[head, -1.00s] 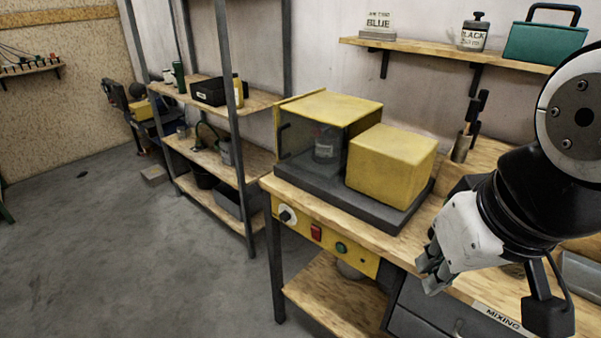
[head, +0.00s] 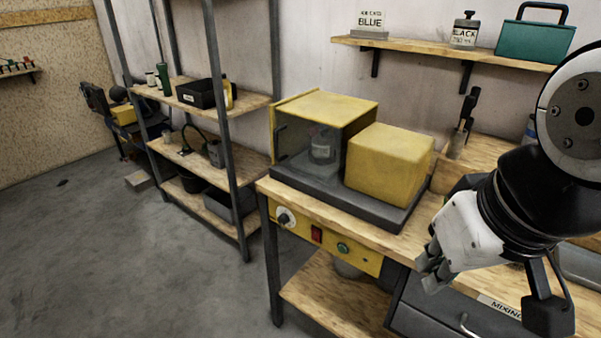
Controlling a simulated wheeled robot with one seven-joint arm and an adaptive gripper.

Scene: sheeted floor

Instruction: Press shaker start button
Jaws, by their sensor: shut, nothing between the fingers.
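The shaker (head: 390,160) is a yellow machine on a dark base on the wooden bench, with a clear-fronted chamber at its left. A container (head: 322,148) shows inside the chamber. A yellow control panel (head: 362,260) hangs under the bench's front edge. It carries a white-and-black knob (head: 285,218), a red switch (head: 317,235) and a round green button (head: 343,249). My gripper (head: 430,278) is shut and empty, to the right of the panel and apart from the green button in the picture.
A metal-framed shelf unit (head: 220,165) with bins and bottles stands left of the bench. A drawer unit marked MIXING (head: 440,325) is below my gripper.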

